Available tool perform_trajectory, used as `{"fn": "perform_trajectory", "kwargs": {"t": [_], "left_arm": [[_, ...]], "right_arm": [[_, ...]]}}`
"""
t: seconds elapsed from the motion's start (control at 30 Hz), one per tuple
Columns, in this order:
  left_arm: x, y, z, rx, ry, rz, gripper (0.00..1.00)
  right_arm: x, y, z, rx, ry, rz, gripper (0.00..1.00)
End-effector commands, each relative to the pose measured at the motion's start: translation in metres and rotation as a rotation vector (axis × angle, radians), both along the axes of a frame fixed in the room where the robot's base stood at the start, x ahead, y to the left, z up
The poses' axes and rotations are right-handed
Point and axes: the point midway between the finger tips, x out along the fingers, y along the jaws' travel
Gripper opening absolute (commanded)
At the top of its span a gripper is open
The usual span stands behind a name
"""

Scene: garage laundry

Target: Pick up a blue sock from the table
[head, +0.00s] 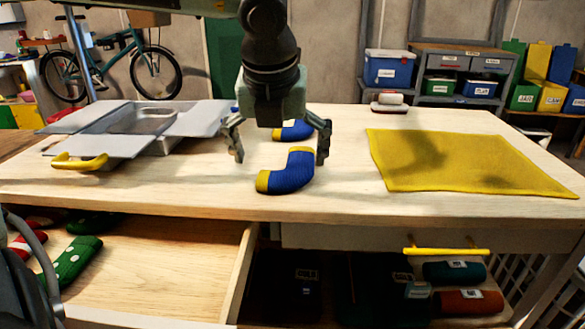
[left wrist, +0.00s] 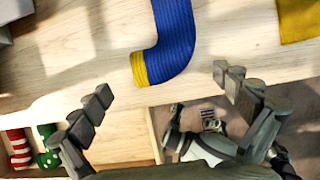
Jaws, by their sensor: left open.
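A blue sock with yellow ends (head: 291,176) lies bent on the wooden table (head: 140,190), near its front edge. A second blue sock (head: 294,131) lies behind it, partly hidden by my gripper. My left gripper (head: 278,148) is open and empty above the table, with its fingers apart to either side of the socks. In the left wrist view a blue sock (left wrist: 172,45) lies ahead of and between the open fingertips (left wrist: 165,82), its yellow end towards the gripper. I cannot tell whether any finger touches a sock. My right gripper does not show.
A yellow cloth (head: 465,162) lies flat on the right. A grey metal box with open flaps (head: 165,143) stands on the left. A white and red object (head: 390,102) sits at the back.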

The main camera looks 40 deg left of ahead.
Motion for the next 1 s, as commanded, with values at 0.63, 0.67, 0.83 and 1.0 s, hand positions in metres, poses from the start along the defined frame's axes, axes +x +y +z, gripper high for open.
{"fn": "perform_trajectory", "kwargs": {"t": [0.63,0.67,0.83,1.0], "left_arm": [[0.014,0.007,-0.035,-0.001,-0.001,0.001,0.88],[0.014,0.007,-0.035,-0.001,-0.001,0.001,0.84],[0.014,0.007,-0.035,-0.001,-0.001,0.001,0.63],[0.014,0.007,-0.035,-0.001,-0.001,0.001,0.51]], "right_arm": [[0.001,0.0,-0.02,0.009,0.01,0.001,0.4],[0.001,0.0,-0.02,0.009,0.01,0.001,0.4],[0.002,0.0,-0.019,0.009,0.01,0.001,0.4],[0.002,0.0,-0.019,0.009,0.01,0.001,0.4]]}}
